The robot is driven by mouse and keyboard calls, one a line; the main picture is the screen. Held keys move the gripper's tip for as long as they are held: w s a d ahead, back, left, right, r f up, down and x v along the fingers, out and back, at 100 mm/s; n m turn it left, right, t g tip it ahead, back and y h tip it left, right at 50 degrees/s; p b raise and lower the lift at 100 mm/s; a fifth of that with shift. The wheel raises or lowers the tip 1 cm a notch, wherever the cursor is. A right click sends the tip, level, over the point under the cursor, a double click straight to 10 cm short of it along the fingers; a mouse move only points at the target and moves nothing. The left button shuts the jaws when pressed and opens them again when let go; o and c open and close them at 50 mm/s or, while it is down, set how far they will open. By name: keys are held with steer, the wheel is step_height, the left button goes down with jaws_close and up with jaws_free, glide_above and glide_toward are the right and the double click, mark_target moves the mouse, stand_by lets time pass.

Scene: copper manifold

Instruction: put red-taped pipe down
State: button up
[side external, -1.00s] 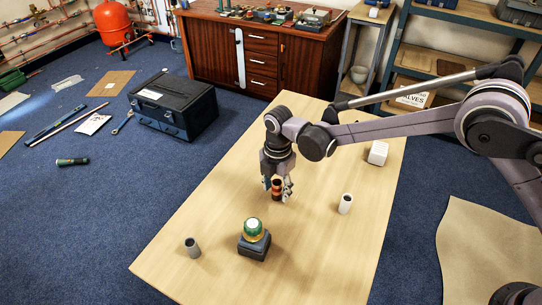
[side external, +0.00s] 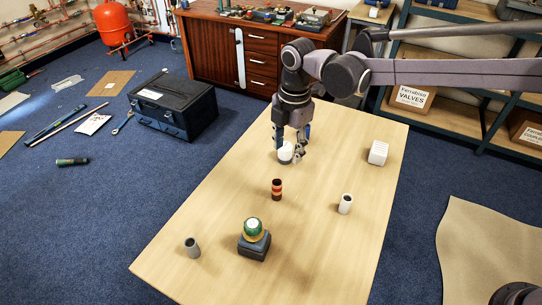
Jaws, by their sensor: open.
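The red-taped pipe (side external: 277,190) is a short copper-brown piece with a reddish-orange band. It stands upright on the light wooden table (side external: 330,235), free of my gripper. My gripper (side external: 291,158) is open, behind the pipe and well clear of it. Its fingers are over a small white cylinder (side external: 285,152), partly hidden by them. I cannot tell whether the fingers touch that cylinder.
A white pipe (side external: 346,204) stands right of the red-taped pipe. A grey pipe (side external: 192,247) and a green-and-white valve on a dark base (side external: 254,240) are at the front. A white ribbed block (side external: 378,153) sits at the back right. Table space between them is clear.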

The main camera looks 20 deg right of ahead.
steer(key=s+d+r+m+t, duration=0.2)
steer(key=s+d+r+m, duration=0.3)
steer(key=d, duration=0.3)
steer(key=s+d+r+m+t, duration=0.1)
steer(key=s+d+r+m, duration=0.2)
steer(key=d+r+m, duration=0.45)
steer(key=s+d+f+m+t, duration=0.3)
steer(key=s+d+f+m, duration=0.3)
steer(key=s+d+m, duration=0.4)
steer(key=shift+s+d+f+t, duration=0.2)
steer(key=shift+s+d+t, duration=0.1)
steer(key=shift+s+d, duration=0.75)
